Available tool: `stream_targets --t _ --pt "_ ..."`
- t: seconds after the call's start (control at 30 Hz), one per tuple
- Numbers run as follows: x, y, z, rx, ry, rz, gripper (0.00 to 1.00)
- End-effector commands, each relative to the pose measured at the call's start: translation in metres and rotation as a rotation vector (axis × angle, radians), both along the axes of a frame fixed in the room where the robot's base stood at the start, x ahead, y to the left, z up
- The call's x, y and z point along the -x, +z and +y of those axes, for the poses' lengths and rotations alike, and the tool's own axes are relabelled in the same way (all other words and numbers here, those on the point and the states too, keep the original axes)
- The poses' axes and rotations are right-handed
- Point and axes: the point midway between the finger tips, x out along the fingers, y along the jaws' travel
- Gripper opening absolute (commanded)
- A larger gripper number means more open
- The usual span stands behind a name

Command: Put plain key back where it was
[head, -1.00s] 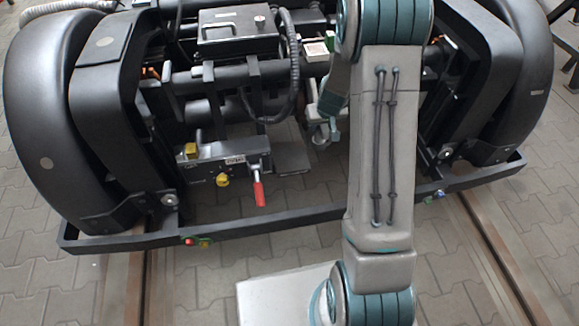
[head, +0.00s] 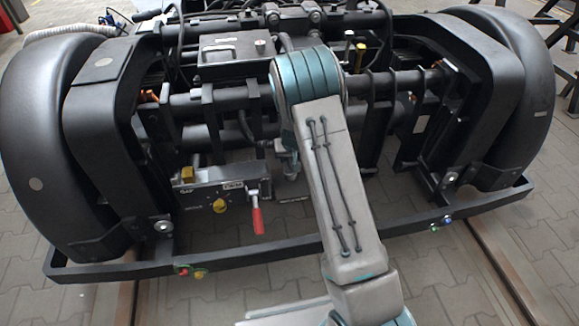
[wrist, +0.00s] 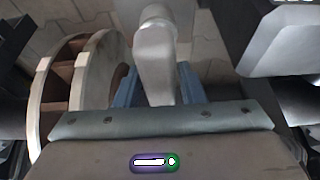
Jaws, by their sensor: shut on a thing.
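My gripper (wrist: 157,90) is shut on a pale grey thing with a rounded end (wrist: 155,48), which I take for the plain key. It stands between the two blue fingers in the wrist view, and its lower part is hidden by the gripper body. In the head view my arm hides most of the gripper, and the key cannot be made out. The place where the key was cannot be told for certain. A control panel (head: 197,197) with a yellow knob (head: 219,206) and a red handle (head: 256,214) is to the left of my arm.
The black bogie frame (head: 100,262) and wheel covers (head: 40,150) surround the work area. In the wrist view a pale ribbed disc (wrist: 88,85) is close on the left and a light grey block (wrist: 283,42) on the right. Paving shows beyond.

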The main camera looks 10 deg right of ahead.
Motion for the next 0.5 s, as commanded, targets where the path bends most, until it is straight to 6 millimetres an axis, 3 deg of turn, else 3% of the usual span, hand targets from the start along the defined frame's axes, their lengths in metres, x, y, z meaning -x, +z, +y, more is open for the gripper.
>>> stream_targets --t 0.3,0.5 --pt "0.000 -0.039 0.001 -0.001 0.000 -0.001 0.00" --pt "-0.001 -0.038 0.001 0.000 0.001 -0.002 0.00"
